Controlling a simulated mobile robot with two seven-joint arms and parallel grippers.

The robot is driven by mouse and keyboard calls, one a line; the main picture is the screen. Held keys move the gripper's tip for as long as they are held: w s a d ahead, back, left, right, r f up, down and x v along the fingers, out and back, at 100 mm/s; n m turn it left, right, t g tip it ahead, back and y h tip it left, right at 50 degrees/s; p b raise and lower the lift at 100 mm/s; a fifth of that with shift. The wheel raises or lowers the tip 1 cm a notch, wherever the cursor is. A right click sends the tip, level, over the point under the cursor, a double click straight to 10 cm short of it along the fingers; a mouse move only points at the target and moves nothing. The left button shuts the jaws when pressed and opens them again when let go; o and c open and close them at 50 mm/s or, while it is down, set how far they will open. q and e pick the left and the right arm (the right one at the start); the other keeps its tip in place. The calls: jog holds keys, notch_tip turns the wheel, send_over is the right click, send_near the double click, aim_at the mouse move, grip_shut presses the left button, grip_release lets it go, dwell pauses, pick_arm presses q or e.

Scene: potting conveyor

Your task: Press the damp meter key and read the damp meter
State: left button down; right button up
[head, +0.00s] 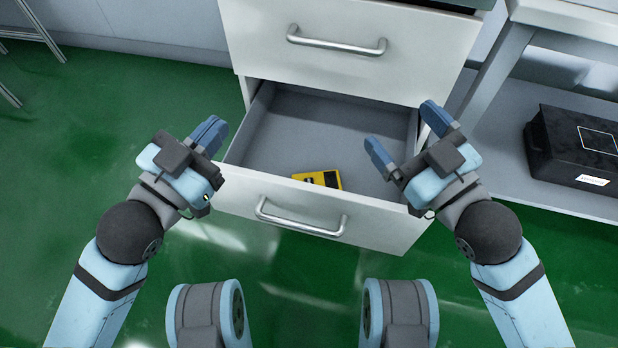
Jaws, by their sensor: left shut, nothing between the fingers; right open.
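A small yellow device with a dark display (320,179), which looks like the damp meter, lies in the open lower drawer (290,118), close behind its front panel. The panel hides its near part. I cannot make out its key or any reading. My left gripper (214,133) is shut and empty, at the drawer's left side, apart from the meter. My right gripper (405,135) is open and empty, at the drawer's right side, also apart from the meter.
The drawer front has a metal handle (300,218). A closed drawer (350,70) with its own handle (336,40) is above. A black box (575,150) sits on a grey shelf (510,175) at the right. Green floor (60,160) is clear at the left.

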jog(key=shift+c, duration=0.2)
dwell(0.4)
grip_shut()
dwell(1.5)
